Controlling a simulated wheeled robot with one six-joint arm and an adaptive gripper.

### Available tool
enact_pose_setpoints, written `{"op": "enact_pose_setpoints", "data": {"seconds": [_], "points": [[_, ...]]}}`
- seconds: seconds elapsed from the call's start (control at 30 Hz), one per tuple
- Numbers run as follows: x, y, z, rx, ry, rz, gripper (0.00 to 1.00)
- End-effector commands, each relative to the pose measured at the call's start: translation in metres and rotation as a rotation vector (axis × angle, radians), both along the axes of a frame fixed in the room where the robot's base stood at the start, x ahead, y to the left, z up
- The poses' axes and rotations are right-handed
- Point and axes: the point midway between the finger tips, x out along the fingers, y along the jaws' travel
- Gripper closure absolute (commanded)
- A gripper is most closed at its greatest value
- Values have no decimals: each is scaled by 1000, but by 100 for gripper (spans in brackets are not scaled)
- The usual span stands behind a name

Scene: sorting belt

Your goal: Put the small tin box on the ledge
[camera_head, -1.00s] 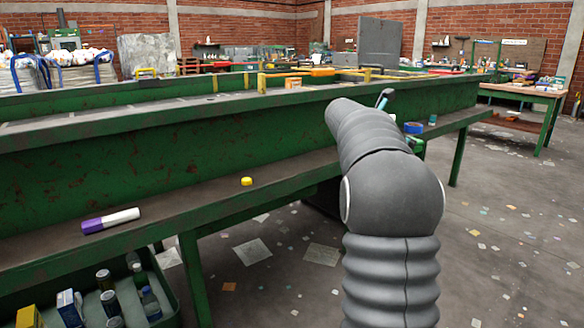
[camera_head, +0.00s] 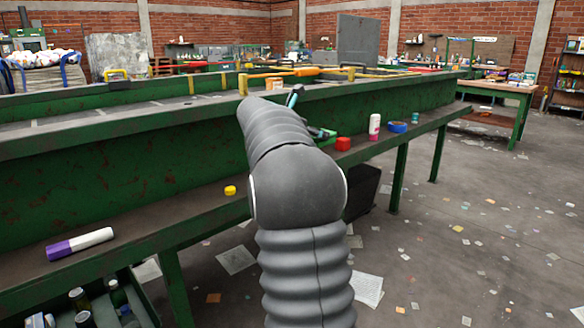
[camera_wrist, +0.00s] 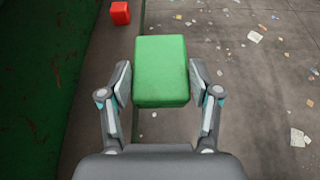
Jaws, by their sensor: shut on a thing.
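A green box (camera_wrist: 160,72), which I take for the small tin box, is held between the two fingers of my gripper (camera_wrist: 160,84) in the wrist view. The ledge (camera_wrist: 92,110) is the dark strip left of the box there, and the box appears over its outer edge and the floor. Its height above the ledge cannot be told. In the head view the ledge (camera_head: 175,212) runs along the green belt frame. My gripper (camera_head: 308,115) shows only partly behind my arm there, and the box is hidden.
Ledge between cap and marker is clear.

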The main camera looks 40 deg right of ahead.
Motion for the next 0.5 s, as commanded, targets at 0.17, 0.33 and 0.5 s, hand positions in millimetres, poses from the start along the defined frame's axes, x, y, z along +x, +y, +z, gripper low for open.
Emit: {"op": "enact_pose_setpoints", "data": {"seconds": [0.17, 0.33, 0.5], "points": [[15, 4, -12, 1, 2, -1, 73], [45, 15, -32, 0, 2, -3, 73], [77, 27, -51, 0, 1, -3, 73]]}}
